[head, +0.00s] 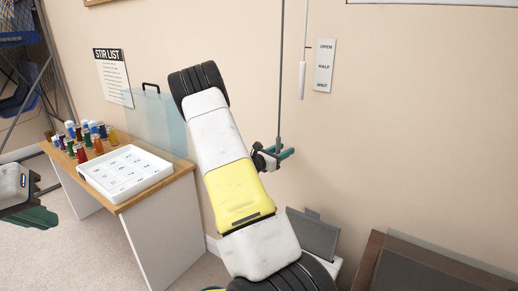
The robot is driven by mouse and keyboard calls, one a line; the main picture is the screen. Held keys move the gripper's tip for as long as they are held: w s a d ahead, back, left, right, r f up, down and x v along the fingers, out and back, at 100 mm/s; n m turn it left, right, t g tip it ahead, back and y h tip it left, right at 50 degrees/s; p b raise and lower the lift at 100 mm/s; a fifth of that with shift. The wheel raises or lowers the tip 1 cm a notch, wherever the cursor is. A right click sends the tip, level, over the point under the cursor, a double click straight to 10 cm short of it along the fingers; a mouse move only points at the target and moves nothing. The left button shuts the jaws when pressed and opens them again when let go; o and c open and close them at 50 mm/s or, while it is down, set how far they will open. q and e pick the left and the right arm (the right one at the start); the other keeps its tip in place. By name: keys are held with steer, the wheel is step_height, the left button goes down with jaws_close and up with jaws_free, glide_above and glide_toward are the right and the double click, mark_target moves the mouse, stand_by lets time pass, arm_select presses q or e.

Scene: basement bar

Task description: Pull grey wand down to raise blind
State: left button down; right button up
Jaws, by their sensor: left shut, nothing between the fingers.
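The grey wand (282,60) is a thin vertical rod that comes down from the top edge of the head view in front of the beige wall. My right gripper (283,154), with teal fingers, is at the wand's lower end. The wand meets the fingers there, but I cannot tell if they are closed on it. My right arm hides part of this gripper. My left gripper (42,217) is at the left edge, shut and empty, far from the wand. The blind itself is out of view above.
A white pull (302,80) hangs on a cord beside the wand, near an OPEN, HALF, SHUT sign (324,65). A table (168,180) at left holds a white tray (161,173) and several small bottles. A grey pedal bin (313,235) and brown furniture (372,262) stand low at right.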

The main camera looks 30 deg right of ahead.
steer(key=v, duration=0.7)
steer(key=shift+a, duration=0.4)
steer(key=shift+s+r, duration=0.15)
steer(key=shift+s, duration=0.05)
